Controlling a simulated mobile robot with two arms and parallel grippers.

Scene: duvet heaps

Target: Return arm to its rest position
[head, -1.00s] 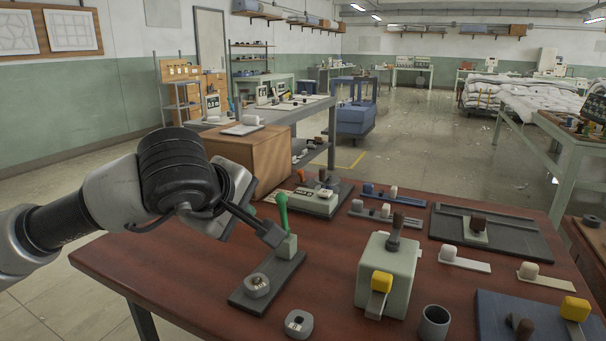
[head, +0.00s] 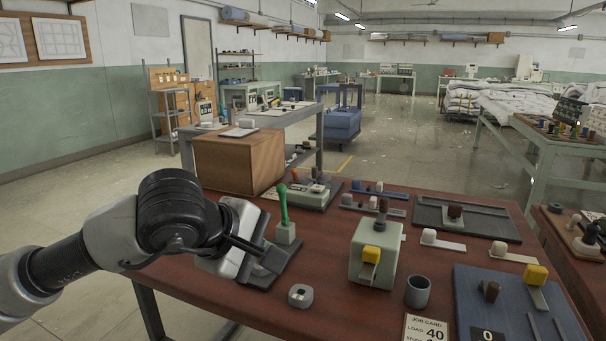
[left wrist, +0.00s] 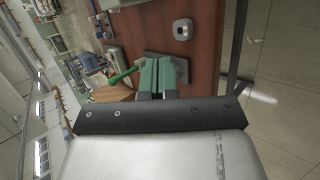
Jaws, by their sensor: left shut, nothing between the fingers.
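My left arm comes in from the left in the head view. Its gripper (head: 262,252) is shut and empty, pointing right over the dark plate of a small lever fixture. The fixture's green handle (head: 283,203) stands upright on a pale grey block (head: 286,232), just behind the fingers. In the left wrist view the closed fingers (left wrist: 157,76) lie side by side, with the green handle (left wrist: 121,77) to their left and the dark base plate (left wrist: 181,70) beyond. I cannot tell whether the fingers touch the fixture. My right gripper is not in view.
The red-brown table (head: 330,265) holds a pale box with a yellow knob (head: 373,253), a metal nut (head: 300,295), a grey cup (head: 418,291) and a blue board (head: 500,300). A cardboard box (head: 238,160) stands behind. Floor is open left of the table.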

